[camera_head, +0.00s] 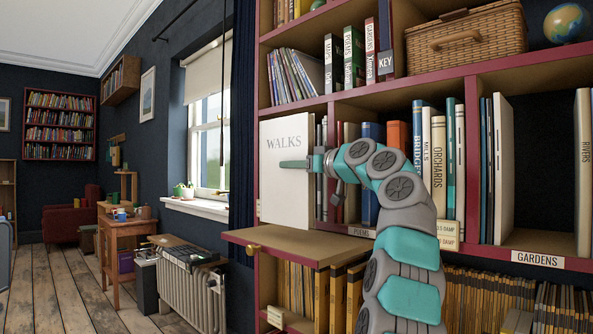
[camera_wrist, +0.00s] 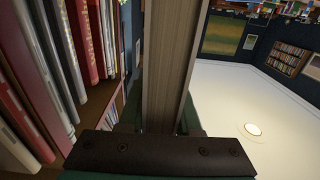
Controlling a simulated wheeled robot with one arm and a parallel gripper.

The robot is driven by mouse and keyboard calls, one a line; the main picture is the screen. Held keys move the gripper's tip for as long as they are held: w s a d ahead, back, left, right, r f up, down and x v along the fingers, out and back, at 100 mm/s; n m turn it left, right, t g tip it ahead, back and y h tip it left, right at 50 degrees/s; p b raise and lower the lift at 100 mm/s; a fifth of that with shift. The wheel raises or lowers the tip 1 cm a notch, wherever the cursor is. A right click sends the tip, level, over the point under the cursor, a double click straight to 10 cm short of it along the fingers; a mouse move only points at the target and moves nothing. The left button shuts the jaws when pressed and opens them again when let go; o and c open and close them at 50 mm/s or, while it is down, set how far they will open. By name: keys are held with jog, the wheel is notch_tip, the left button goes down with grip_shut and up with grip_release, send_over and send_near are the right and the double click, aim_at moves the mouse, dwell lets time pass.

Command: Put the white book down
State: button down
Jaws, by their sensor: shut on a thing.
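In the wrist view the book's long edge (camera_wrist: 172,60) runs between the fingers of my gripper (camera_wrist: 160,118). The book's lower edge is close above the wooden pull-out board (camera_head: 300,247). I cannot tell whether it touches the board. The far finger is hidden behind the book in the head view.
Books stand close on the book's right, including a blue one (camera_head: 370,172) and an orange one (camera_head: 397,134). A gap lies above the GARDENS label (camera_head: 537,259). The left part of the board is bare. A wicker basket (camera_head: 465,45) sits on the shelf above.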

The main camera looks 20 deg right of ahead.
aim_at(297, 178)
jog(key=shift+w+d+f+b, duration=0.1)
jog(key=shift+d+f+b, duration=0.15)
jog(key=shift+f+b, duration=0.5)
jog(key=shift+w+d+f+b, duration=0.1)
jog(key=shift+d+f+b, duration=0.1)
jog(key=shift+f+b, duration=0.55)
jog(key=shift+f, duration=0.15)
jog(key=shift+f, duration=0.15)
jog(key=c, duration=0.6)
grip_release()
jog(key=shift+s, duration=0.15)
jog(key=b+v, duration=0.3)
jog(key=v, duration=0.8)
jog(key=shift+s+d, duration=0.15)
jog(key=shift+s, duration=0.2)
